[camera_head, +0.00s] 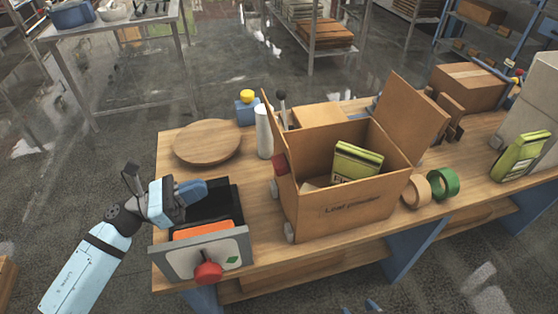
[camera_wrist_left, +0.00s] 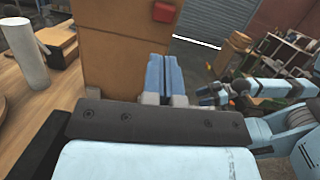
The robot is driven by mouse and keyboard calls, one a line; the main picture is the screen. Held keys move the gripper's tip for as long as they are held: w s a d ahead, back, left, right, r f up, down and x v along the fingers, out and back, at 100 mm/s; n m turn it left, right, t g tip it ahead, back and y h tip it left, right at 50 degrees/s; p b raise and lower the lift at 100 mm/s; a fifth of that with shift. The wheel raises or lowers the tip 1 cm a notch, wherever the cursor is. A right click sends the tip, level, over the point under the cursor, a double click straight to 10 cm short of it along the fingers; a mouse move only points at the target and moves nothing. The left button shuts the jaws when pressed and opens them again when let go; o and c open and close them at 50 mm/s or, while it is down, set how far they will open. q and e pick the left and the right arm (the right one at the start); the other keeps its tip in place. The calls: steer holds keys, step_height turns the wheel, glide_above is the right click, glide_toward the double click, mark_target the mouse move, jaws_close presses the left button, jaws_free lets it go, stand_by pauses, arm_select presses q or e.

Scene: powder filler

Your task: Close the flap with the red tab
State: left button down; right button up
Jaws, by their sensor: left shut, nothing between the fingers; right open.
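The open cardboard box (camera_head: 345,205) stands on the table with a yellow-green packet (camera_head: 357,161) inside. Its left flap (camera_head: 275,135) stands up and carries the red tab (camera_head: 281,164) on its outer face. The tab also shows in the left wrist view (camera_wrist_left: 164,12), at the top of the brown cardboard. My left gripper (camera_head: 204,189) is shut and empty, left of the box and apart from it, above a black tray. Its closed blue fingers (camera_wrist_left: 165,75) point towards the cardboard. My right gripper's open fingertips (camera_head: 359,306) just show at the bottom edge.
The right flap (camera_head: 412,118) stands raised, leaning outward. A white cylinder (camera_head: 264,132) and a round wooden board (camera_head: 207,141) stand behind my left gripper. The black tray (camera_head: 227,201) has a grey front with a red knob (camera_head: 208,272). Tape rolls (camera_head: 443,183) lie right of the box.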

arm_select(q)
steer(key=w+d+r+p, duration=0.1)
steer(key=d+p, duration=0.1)
steer(key=d, duration=0.4)
steer(key=w+d+r+m+g+p, duration=0.1)
steer(key=w+d+p, duration=0.1)
steer(key=d, duration=0.5)
steer(key=shift+w+d+p, duration=0.2)
steer(key=shift+d+p, duration=0.05)
steer(key=shift+p, duration=0.25)
